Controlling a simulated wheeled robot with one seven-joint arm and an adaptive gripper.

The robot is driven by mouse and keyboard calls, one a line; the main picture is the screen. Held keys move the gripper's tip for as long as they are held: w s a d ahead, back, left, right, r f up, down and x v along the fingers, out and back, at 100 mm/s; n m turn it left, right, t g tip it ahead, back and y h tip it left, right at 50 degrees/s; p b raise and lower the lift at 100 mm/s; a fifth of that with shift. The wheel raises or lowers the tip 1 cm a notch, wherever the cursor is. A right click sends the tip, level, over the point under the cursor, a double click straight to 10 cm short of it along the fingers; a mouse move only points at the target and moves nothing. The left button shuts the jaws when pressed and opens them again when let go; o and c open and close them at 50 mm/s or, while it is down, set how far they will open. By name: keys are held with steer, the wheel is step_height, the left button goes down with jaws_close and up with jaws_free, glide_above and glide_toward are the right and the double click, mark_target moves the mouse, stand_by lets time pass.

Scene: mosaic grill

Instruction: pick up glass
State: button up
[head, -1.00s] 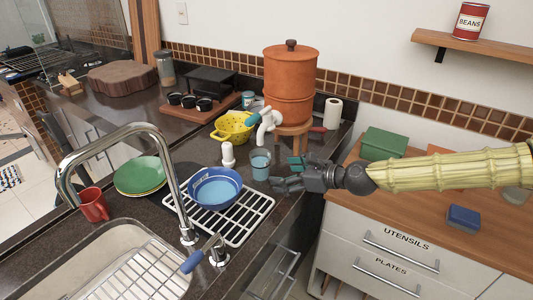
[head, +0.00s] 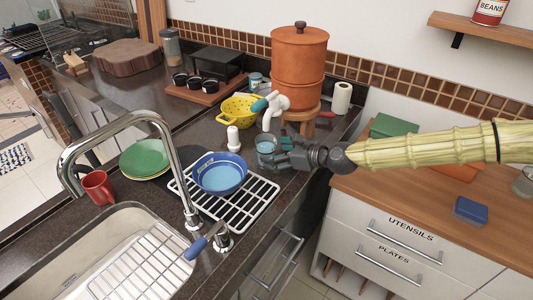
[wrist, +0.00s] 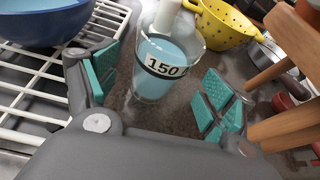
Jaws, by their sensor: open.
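The glass (head: 265,145) is a clear tumbler with light blue contents, standing upright on the dark counter. In the wrist view the glass (wrist: 160,72) shows a "150" label and stands ahead of and partly between my fingers. My gripper (head: 283,151) is open, with teal pads, reaching in from the right at the glass. In the wrist view the left pad (wrist: 100,70) and right pad (wrist: 217,102) are on either side with gaps to the glass. The gripper hides part of the glass in the head view.
A white rack (head: 245,208) with a blue bowl (head: 220,178) is left of the glass. A white bottle (head: 233,140) and yellow colander (head: 238,108) stand close behind. A clay water filter (head: 298,75) on a wooden stool (wrist: 285,120) is behind right.

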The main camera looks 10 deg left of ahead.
mark_target(275, 153)
steer(key=shift+a+p, duration=0.3)
steer(key=shift+a, duration=0.25)
steer(key=shift+w+a+f+p, duration=0.3)
steer(key=shift+w+a+f, duration=0.5)
steer(key=shift+a+f, duration=0.15)
steer(key=shift+s+a+r, duration=0.1)
steer(key=shift+s+a, duration=0.05)
steer(key=c, duration=1.5)
steer(key=shift+r, duration=0.1)
